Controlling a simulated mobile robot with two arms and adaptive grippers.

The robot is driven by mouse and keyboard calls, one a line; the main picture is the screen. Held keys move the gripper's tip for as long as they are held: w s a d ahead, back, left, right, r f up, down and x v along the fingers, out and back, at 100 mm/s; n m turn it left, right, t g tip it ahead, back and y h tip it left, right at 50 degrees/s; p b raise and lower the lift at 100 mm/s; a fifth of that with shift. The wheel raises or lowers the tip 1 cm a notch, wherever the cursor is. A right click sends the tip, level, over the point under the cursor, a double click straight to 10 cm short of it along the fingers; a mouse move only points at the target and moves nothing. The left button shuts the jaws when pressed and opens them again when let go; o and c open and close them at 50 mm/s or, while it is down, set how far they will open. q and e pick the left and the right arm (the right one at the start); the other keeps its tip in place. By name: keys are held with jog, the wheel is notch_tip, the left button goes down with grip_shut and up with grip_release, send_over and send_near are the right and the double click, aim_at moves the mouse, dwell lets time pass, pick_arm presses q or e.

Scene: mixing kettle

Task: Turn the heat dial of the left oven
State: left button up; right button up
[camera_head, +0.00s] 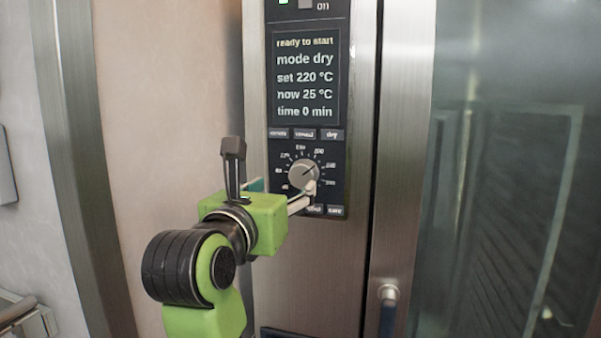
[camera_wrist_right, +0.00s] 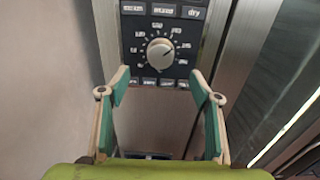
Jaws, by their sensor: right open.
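The round grey heat dial (camera_head: 303,173) sits on the oven's dark control panel (camera_head: 335,180), inside a ring of printed numbers. Its pointer line aims to the upper right. The display (camera_head: 306,75) above reads "ready to start", mode dry, set 220 °C, now 25 °C, time 0 min. My right gripper (camera_head: 284,192) is open and just in front of the panel, low beside the dial. In the right wrist view the dial (camera_wrist_right: 160,52) shows just beyond and between the two spread, teal-padded fingertips (camera_wrist_right: 160,78). No contact with the dial is visible. My left gripper is out of view.
Button rows sit above (camera_head: 305,134) and below the dial, close to the fingers. A glass oven door (camera_head: 500,150) with a steel frame and a handle (camera_head: 388,310) is to the right. A beige wall (camera_head: 165,120) is to the left.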

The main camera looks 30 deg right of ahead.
aim_at(301, 174)
jog(key=p+x, duration=0.2)
jog(key=x, duration=0.8)
jog(key=shift+d+r, duration=0.1)
jog(key=shift+d, duration=0.1)
jog(key=shift+p+x, duration=0.3)
jog(key=shift+x, duration=0.5)
jog(key=shift+a, duration=0.1)
jog(key=shift+c, duration=0.3)
jog(key=c, duration=1)
